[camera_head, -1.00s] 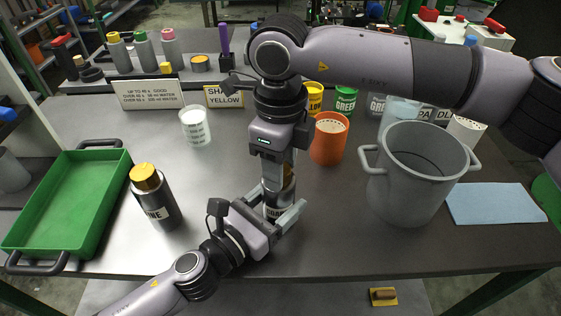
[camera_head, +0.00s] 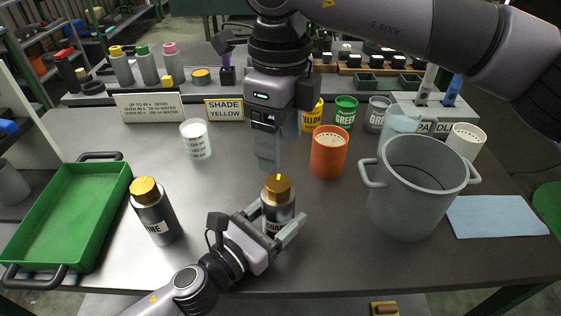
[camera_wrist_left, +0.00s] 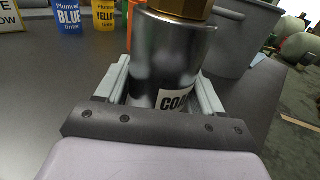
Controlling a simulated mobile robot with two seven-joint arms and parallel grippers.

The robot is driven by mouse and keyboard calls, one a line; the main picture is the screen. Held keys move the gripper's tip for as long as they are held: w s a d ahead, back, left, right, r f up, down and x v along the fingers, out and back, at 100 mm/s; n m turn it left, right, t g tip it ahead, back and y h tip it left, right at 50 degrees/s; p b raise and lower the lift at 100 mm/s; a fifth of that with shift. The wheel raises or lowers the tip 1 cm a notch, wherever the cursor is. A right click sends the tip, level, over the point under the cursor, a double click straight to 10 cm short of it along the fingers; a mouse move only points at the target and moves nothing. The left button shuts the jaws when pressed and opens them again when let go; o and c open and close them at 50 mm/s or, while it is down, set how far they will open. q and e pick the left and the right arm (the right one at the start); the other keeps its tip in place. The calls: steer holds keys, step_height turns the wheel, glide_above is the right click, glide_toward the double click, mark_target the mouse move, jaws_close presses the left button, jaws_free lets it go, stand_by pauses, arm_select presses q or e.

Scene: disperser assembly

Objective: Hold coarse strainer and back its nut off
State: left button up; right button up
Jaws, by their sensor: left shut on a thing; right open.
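The coarse strainer (camera_head: 278,212) is a dark metal cylinder standing upright near the table's front middle, its label partly hidden by a finger. Its brass nut (camera_head: 277,187) sits on top. My left gripper (camera_head: 277,226) is shut around the strainer's body from the front; the left wrist view shows the strainer (camera_wrist_left: 165,60) between both fingers and the nut (camera_wrist_left: 182,6) cut off at the top edge. My right gripper (camera_head: 268,152) points down, open and empty, above and behind the nut, apart from it. I cannot tell whether the nut has turned.
A second metal cylinder (camera_head: 157,218) with a brass nut, its label ending "INE", stands at left beside the green tray (camera_head: 120,190). A grey pot (camera_head: 405,205) stands at right, an orange cup (camera_head: 328,155) behind. Bare table lies between the cylinders.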

step_height(320, 180, up, 4)
steer(key=shift+f, duration=0.2)
arm_select(q)
steer(key=o, duration=1.5)
